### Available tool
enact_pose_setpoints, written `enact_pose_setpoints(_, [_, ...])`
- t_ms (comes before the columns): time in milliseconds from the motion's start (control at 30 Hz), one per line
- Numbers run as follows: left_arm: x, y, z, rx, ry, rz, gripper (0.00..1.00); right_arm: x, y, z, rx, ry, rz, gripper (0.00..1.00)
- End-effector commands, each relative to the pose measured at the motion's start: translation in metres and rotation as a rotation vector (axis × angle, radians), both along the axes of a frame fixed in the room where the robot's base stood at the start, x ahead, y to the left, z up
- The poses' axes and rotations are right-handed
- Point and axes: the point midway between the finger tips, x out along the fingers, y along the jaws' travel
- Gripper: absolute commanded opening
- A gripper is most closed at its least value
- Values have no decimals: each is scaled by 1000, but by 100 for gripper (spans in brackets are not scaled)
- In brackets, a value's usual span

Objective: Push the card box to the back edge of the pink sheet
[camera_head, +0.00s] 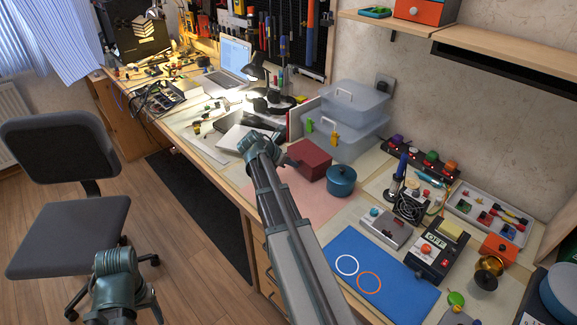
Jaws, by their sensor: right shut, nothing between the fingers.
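The card box (309,159) is a dark red, closed box. It stands on the pink sheet (313,203), near the sheet's back part by the clear plastic boxes. My right arm reaches up across the desk, over the left part of the sheet. My right gripper (290,161) is shut and empty at the left side of the card box. I cannot tell whether it touches the box. My arm hides part of the sheet and its left edge. Only a teal part of my left arm shows at bottom left; its gripper is not in view.
A blue lidded pot (341,181) stands close to the right of the card box. Stacked clear plastic boxes (346,133) stand behind it. A blue mat (372,268) with two rings lies in front. A notebook and dark devices lie to the left.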

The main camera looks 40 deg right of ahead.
Motion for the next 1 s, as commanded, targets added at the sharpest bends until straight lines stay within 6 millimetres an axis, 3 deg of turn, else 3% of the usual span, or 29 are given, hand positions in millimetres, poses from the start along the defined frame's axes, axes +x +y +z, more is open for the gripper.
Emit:
enact_pose_setpoints(267, [0, 0, 0, 0, 0, 0, 63, -1, 7, 0, 0, 1, 1, 0])
enact_pose_setpoints(467, [0, 0, 0, 0, 0, 0, 63, -6, 37, 0, -1, 0, 1, 0])
enact_pose_setpoints(500, [0, 0, 15, 0, 0, 0, 63, -6, 43, 15, -1, 1, 0, 0])
enact_pose_setpoints(700, [0, 0, 44, 0, 0, 0, 63, -8, 71, 44, 0, 1, 0, 0])
enact_pose_setpoints(1000, [0, 0, 68, 0, 0, 1, 63, -9, 99, 68, 0, 0, -3, 0])
